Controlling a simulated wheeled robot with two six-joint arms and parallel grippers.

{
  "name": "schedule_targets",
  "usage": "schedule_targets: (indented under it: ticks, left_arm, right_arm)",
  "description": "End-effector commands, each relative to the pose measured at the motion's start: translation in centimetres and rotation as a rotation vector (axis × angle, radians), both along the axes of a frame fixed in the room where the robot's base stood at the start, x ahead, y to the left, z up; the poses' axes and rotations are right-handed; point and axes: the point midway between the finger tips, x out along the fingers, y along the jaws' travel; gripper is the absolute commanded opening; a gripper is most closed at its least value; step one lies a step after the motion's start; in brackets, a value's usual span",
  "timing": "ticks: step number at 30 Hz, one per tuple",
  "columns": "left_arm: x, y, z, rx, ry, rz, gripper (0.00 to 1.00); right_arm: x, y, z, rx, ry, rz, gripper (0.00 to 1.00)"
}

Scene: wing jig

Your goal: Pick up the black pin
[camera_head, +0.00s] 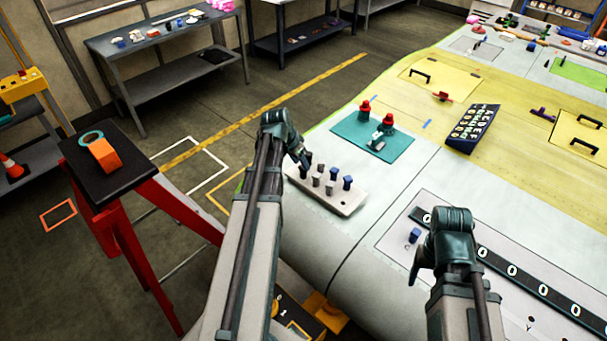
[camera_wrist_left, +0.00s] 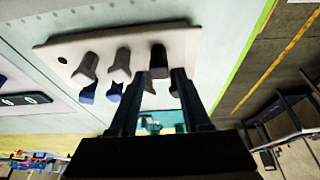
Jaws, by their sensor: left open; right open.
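A light pin block (camera_head: 345,205) lies on the wing and holds several upright pins, some grey, some blue. In the left wrist view the black pin (camera_wrist_left: 158,58) stands in this block (camera_wrist_left: 185,42), at the right end of a row beside two grey pins (camera_wrist_left: 120,66). My left gripper (camera_head: 303,163) is over the block's far left corner. Its open fingers (camera_wrist_left: 154,98) point toward the black pin, with no grip on it visible. In the head view the left gripper partly covers that corner. My right gripper (camera_head: 416,274) is open and empty above the wing at lower right.
A teal mat (camera_head: 350,138) with red-topped items (camera_head: 365,107) lies behind the block. A red stand (camera_head: 120,230) is left of my left arm.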

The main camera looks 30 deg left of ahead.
Motion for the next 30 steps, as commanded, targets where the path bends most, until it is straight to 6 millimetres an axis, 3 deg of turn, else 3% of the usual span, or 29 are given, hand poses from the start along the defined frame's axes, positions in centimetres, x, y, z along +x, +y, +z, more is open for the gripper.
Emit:
schedule_targets:
  ticks: [12, 21, 29, 30]
  left_arm:
    - [1.4, -0.4, -4.7, 0.000, 0.000, -0.001, 0.47]
    - [1.5, -0.4, -4.7, 0.000, 0.000, 0.000, 0.47]
    - [1.5, -0.4, -4.7, 0.000, 0.000, 0.000, 0.01]
    - [1.5, -0.4, -4.7, 0.000, 0.000, 0.000, 0.00]
  right_arm:
    - [0.0, 0.0, -4.7, 0.001, -0.002, -0.002, 0.66]
    - [0.0, 0.0, -4.7, 0.001, -0.002, -0.002, 0.66]
    - [0.0, 0.0, -4.7, 0.001, -0.002, -0.002, 0.66]
    - [0.0, 0.0, -4.7, 0.001, -0.002, -0.002, 0.66]
